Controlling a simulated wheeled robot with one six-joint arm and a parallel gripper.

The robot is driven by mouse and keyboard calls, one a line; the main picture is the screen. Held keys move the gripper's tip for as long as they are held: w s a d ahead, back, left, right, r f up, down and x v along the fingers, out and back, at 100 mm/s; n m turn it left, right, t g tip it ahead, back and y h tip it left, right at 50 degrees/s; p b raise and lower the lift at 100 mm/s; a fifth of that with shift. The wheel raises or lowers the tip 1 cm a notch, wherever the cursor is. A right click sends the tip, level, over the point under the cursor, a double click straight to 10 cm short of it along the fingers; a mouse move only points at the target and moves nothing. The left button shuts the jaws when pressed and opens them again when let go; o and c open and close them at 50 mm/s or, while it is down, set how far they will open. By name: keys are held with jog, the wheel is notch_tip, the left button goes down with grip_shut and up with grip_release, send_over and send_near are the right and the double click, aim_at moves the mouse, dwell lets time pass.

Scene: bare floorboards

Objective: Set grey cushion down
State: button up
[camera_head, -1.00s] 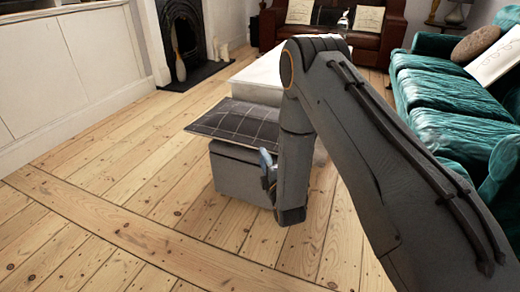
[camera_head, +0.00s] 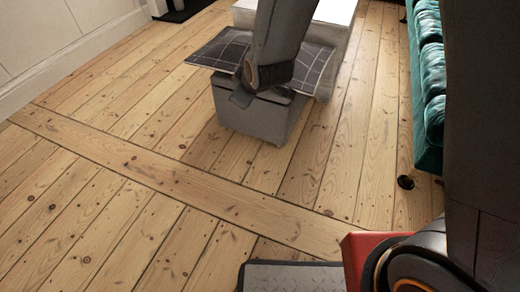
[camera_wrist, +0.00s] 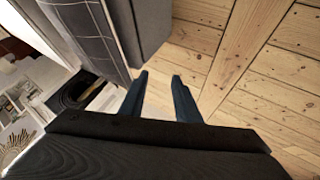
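The grey cushion (camera_head: 218,50), dark with thin white check lines, lies across the top of a grey box (camera_head: 258,118) and overhangs it on the left. My arm hides its middle in the head view. In the wrist view the cushion (camera_wrist: 85,28) shows at upper left, beside the grey box (camera_wrist: 148,28). My gripper (camera_wrist: 160,75) is open, its two fingers apart with nothing between them. The fingers are near the box and cushion and do not hold either. The gripper itself is hard to make out in the head view.
A white low table (camera_head: 338,38) stands just behind the box. Floorboards (camera_head: 130,150) are clear in front and to the left.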

jog(key=s+d+r+m+g+h, duration=0.1)
jog(key=s+d+r+m+g, duration=0.1)
jog(key=s, duration=0.8)
jog(key=s+d+r+m+g+h, duration=0.1)
jog(key=s+d+r+m+g, duration=0.1)
jog(key=s, duration=0.8)
jog(key=s+d+r+m+g, duration=0.3)
jog(key=s+r, duration=0.2)
jog(key=s, duration=0.4)
jog(key=shift+s+r+g+h, duration=0.25)
jog(key=shift+s+g+h, duration=0.15)
jog(key=shift+a, duration=0.1)
jog(key=d+r+m+p, duration=0.3)
jog(key=d+r+p, duration=0.7)
jog(key=r+p, duration=0.3)
jog(key=d+r+m+h+p, duration=0.1)
jog(key=d+r+m+p, duration=0.2)
jog(key=d+r+p, duration=0.7)
notch_tip(320, 180, up, 4)
jog(key=p, duration=0.8)
jog(key=shift+s+d+f+p, duration=0.2)
jog(key=shift+d+p, duration=0.1)
jog(key=shift+d, duration=0.1)
